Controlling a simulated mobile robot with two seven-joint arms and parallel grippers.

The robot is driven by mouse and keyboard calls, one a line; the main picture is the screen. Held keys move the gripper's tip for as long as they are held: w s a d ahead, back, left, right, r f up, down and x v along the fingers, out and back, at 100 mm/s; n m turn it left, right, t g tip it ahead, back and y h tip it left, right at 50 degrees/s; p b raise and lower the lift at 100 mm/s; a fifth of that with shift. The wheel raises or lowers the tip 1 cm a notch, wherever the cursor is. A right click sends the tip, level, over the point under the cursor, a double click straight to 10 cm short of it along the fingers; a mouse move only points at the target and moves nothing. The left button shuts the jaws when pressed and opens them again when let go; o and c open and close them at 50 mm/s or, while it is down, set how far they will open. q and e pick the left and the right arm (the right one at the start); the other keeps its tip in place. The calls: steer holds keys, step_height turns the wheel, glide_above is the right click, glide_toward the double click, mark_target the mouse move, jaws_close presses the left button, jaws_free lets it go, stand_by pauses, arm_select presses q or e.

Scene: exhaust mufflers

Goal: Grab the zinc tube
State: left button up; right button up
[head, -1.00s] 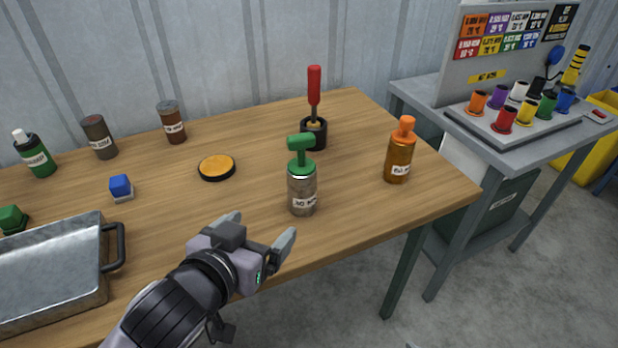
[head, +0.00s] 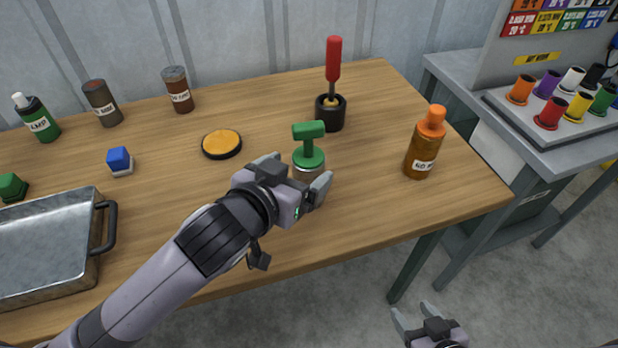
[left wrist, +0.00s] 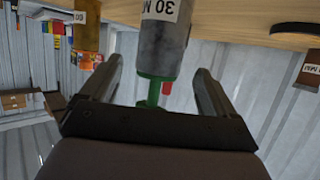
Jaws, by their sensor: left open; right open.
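No label clearly reads zinc, so I cannot tell for sure which container is the zinc tube. A grey jar with a green T-shaped top (head: 308,150) stands on the table, mostly hidden by my left gripper (head: 298,174). In the left wrist view the jar (left wrist: 163,45) has a label starting "30 M", and its green top lies between the open fingers, without visible grip. A brown can (head: 178,90) and a dark can (head: 101,103) stand at the back left, with labels too small to read surely. My right gripper (head: 414,313) is open and empty, below the table's front edge.
An orange-brown bottle (head: 425,145) stands right of the jar. A red-handled tool in a black cup (head: 331,112) is behind it. A yellow-orange round tin (head: 221,143), a blue-topped block (head: 120,160), a green bottle (head: 38,118) and a metal tray (head: 45,240) are left.

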arm_select(q)
steer(key=shift+r+x, duration=0.15)
steer(key=shift+x, duration=1)
steer(key=shift+r+x, duration=0.15)
steer(key=shift+x, duration=0.95)
steer(key=shift+w+d, duration=0.1)
steer(key=c, duration=1.5)
steer(key=shift+o, duration=0.2)
steer(key=shift+r, duration=0.1)
